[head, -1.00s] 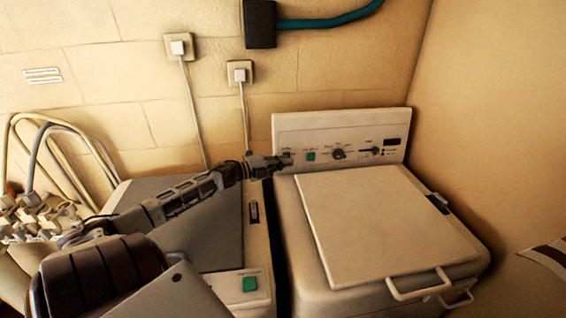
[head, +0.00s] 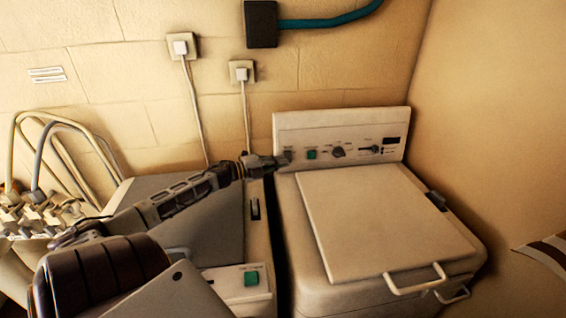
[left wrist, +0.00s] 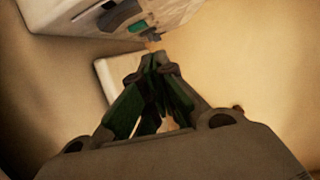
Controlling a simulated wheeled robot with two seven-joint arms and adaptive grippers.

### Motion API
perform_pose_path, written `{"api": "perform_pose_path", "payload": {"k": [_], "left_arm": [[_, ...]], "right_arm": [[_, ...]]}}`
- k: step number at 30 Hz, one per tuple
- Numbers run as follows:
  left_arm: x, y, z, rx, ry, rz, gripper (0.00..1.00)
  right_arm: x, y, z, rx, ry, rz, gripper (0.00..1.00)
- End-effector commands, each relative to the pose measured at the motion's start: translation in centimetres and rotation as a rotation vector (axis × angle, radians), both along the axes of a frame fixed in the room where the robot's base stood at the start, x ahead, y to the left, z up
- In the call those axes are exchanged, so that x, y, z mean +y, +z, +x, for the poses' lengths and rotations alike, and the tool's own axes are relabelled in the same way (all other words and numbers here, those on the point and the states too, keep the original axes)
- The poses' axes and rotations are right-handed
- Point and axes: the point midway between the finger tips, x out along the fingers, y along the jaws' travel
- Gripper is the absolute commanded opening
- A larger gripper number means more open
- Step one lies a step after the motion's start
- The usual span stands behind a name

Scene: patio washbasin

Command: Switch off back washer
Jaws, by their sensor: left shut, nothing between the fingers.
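The washer with the upright control panel (head: 340,137) stands at the right against the wall, its lid closed. Its panel carries a green button (head: 311,154), a dark round knob (head: 338,152), a slider and a dark display. My left gripper (head: 284,159) is shut and empty, its tips at the panel's left end, just left of the green button. They cover part of that end; I cannot tell whether they touch it. In the left wrist view the closed fingers (left wrist: 158,62) point toward the panel, and the green button (left wrist: 138,27) shows above them. My right gripper is not in view.
A second machine (head: 217,280) with a green button (head: 251,278) stands at the left, partly under my left arm. A narrow gap separates the two machines. Sockets with cables (head: 242,73) are on the wall behind. Looped hoses (head: 45,150) are at the far left.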

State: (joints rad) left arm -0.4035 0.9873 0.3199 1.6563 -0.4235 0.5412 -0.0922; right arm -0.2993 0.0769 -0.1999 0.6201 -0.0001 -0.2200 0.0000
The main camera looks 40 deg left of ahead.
Motion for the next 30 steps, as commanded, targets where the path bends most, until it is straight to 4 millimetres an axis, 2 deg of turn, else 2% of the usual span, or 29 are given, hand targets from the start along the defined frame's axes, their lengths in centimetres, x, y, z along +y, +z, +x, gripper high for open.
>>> {"api": "perform_pose_path", "payload": {"k": [30], "left_arm": [[3.0,0.4,-6.4,0.001,0.0,0.0,0.0]], "right_arm": [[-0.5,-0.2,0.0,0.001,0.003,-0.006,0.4]]}}
